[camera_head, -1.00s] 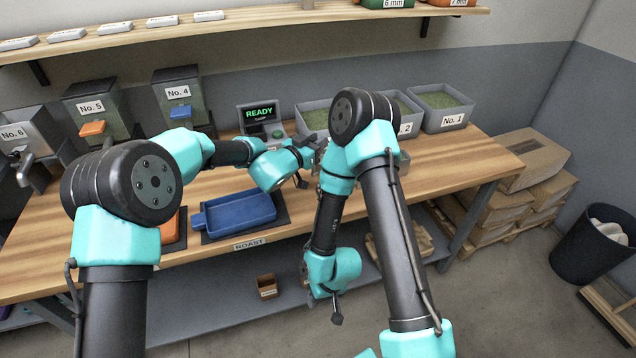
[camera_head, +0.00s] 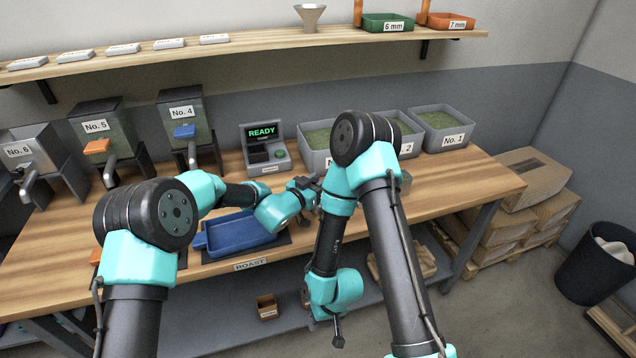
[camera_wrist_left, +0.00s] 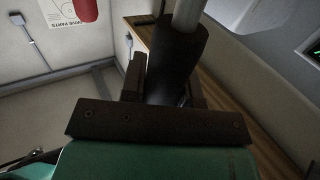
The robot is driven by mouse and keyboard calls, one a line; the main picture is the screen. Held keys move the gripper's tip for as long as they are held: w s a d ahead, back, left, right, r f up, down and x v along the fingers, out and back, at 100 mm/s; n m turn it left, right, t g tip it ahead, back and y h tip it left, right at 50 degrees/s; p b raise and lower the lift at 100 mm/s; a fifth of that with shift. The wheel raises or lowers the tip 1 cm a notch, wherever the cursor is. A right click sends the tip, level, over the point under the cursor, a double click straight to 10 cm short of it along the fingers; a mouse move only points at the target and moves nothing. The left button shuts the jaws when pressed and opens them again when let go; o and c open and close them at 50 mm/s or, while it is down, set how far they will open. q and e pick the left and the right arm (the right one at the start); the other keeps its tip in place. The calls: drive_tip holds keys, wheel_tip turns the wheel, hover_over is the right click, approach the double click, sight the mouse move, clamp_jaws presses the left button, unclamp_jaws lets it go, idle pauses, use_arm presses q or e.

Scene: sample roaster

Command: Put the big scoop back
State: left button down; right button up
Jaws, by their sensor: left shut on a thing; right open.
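My left gripper (camera_head: 312,192) is above the bench just left of my right arm. In the left wrist view its jaws (camera_wrist_left: 165,88) are shut on a thick black handle with a grey metal shaft (camera_wrist_left: 188,12), which I take to be the big scoop (camera_wrist_left: 176,55). The scoop's far end is out of that view, and in the head view my right arm hides most of what lies beyond the jaws. My right gripper (camera_head: 336,328) hangs low in front of the bench, open and empty.
A blue tray (camera_head: 240,235) lies on the bench (camera_head: 455,182). Behind are bins (camera_head: 440,130), a READY display (camera_head: 263,133) and hoppers (camera_head: 182,115). A small grey block (camera_head: 405,182) shows beside my right arm. The bench's right end is clear.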

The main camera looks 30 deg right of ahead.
use_arm(q)
drive_tip(key=shift+f, duration=0.1)
drive_tip(key=c, duration=0.9)
unclamp_jaws()
drive_tip(key=shift+o, duration=0.2)
drive_tip(key=v, duration=1.2)
